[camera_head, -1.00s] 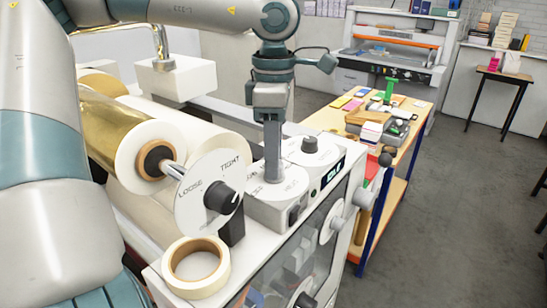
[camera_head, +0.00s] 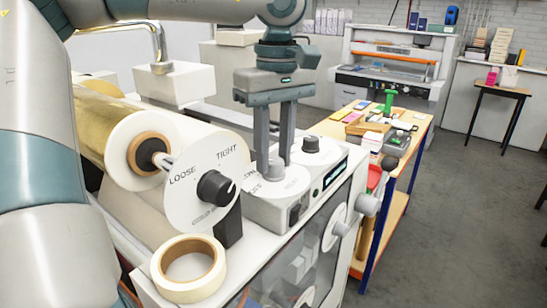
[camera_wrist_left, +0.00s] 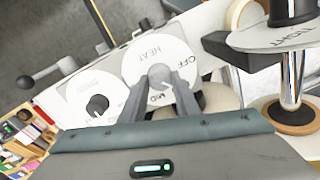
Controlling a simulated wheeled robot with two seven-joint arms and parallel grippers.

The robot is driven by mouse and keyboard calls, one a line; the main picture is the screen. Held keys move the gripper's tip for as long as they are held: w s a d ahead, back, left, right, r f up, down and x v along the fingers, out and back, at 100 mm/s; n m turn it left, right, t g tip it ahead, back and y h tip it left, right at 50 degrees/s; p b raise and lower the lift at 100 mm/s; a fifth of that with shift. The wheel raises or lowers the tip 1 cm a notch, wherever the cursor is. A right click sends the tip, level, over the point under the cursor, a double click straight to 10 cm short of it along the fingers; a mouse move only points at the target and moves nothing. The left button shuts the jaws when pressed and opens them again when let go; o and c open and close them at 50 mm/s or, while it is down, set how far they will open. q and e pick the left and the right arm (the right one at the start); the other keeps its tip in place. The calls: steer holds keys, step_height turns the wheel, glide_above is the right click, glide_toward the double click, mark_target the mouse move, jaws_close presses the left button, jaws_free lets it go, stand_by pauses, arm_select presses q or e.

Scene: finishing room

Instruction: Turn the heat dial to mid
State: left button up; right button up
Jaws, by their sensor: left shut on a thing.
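The heat dial (camera_wrist_left: 145,65) is a white disc marked HEAT, OFF and MID, with a grey knob (camera_wrist_left: 158,76) at its centre. In the head view the heat knob (camera_head: 272,168) sits on the raised white box on top of the machine. My left gripper (camera_head: 277,160) comes down from above with its fingers on either side of the knob, shut on it. In the left wrist view the gripper (camera_wrist_left: 160,85) closes around the knob, with MID showing between the fingers. I cannot tell where the knob's pointer stands. My right gripper is not in view.
A second dial with a dark knob (camera_head: 311,144) sits just behind the heat dial. The LOOSE/TIGHT disc (camera_head: 190,205), a gold foil roll (camera_head: 108,128) and a tape ring (camera_head: 188,268) are close on the left. A cluttered workbench (camera_head: 425,122) stands to the right.

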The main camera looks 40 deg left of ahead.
arm_select(q)
steer(key=m, duration=0.2)
steer(key=shift+m, duration=0.4)
steer(key=m, duration=0.3)
steer(key=shift+m+b, duration=0.3)
steer(key=m, duration=0.3)
steer(key=shift+d+m, duration=0.1)
steer(key=shift+m, duration=1.9)
steer(key=o, duration=1)
steer(key=shift+o, duration=0.2)
steer(key=shift+r, duration=0.1)
